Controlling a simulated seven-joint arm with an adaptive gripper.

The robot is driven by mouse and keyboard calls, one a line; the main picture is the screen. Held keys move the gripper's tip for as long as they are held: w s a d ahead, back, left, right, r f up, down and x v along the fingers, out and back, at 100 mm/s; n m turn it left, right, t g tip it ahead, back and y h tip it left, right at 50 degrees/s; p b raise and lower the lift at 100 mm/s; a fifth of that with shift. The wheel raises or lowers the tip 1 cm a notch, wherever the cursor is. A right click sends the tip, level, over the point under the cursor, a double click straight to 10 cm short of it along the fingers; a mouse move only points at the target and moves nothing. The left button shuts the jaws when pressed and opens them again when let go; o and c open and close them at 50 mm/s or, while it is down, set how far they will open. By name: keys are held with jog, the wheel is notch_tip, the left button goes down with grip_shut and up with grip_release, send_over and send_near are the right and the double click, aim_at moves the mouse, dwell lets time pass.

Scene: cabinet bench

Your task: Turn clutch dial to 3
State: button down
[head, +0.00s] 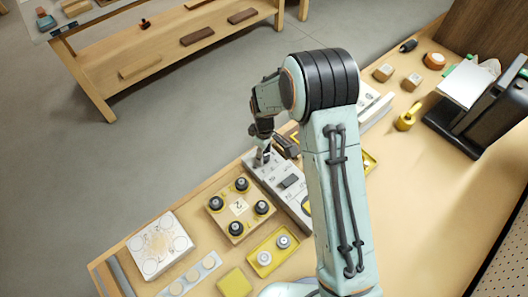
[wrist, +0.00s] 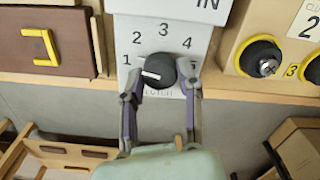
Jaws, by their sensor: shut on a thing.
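The clutch dial (wrist: 160,68) is a round black knob on a light grey panel (wrist: 182,24), with numbers around it from 1 at the left over 3 at the top. A white mark on the dial's left side points left, towards the 1 side. My gripper (wrist: 161,88) is shut on the dial, one finger at each side of its lower part. The lettering below the dial is partly hidden between the fingers. In the head view my gripper (head: 262,157) is at the far end of the grey panel (head: 290,190); the dial is hidden there.
A wooden box with several black knobs (head: 239,208) sits beside the panel; its knobs also show at the right in the wrist view (wrist: 260,58). A brown board with a yellow handle (wrist: 38,46) is at the left. A yellow tray (head: 272,250) lies nearer.

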aim_at(264, 155)
jog(key=m, duration=1.1)
jog(key=shift+m, duration=2.1)
jog(key=c, duration=0.7)
grip_release()
jog(key=shift+c, duration=0.2)
notch_tip(264, 155, up, 12)
